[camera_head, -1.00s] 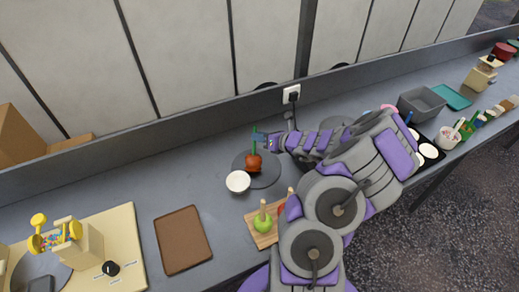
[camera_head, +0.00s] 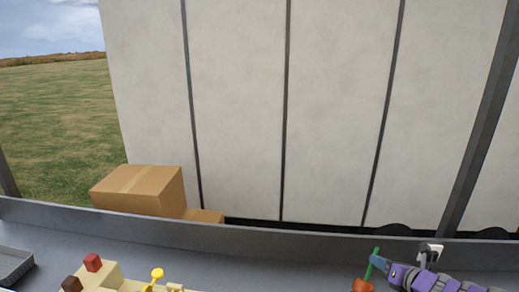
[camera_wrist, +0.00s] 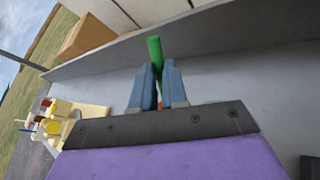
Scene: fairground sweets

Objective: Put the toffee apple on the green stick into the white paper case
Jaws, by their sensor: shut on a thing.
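The red toffee apple (camera_head: 362,285) shows at the bottom edge of the head view, cut off below. Its green stick (camera_head: 371,264) rises from it with a slight tilt. My gripper (camera_head: 375,262) is shut on the green stick, above the apple. In the wrist view the green stick (camera_wrist: 155,48) stands between the two blue-grey fingers of my gripper (camera_wrist: 158,70), with only a sliver of red apple (camera_wrist: 160,105) between them. The white paper case is in neither current view.
A cardboard box (camera_head: 140,188) stands beyond the ledge. A cream stand with yellow parts (camera_wrist: 60,120) is at the left. A grey tray (camera_head: 14,264) lies far left.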

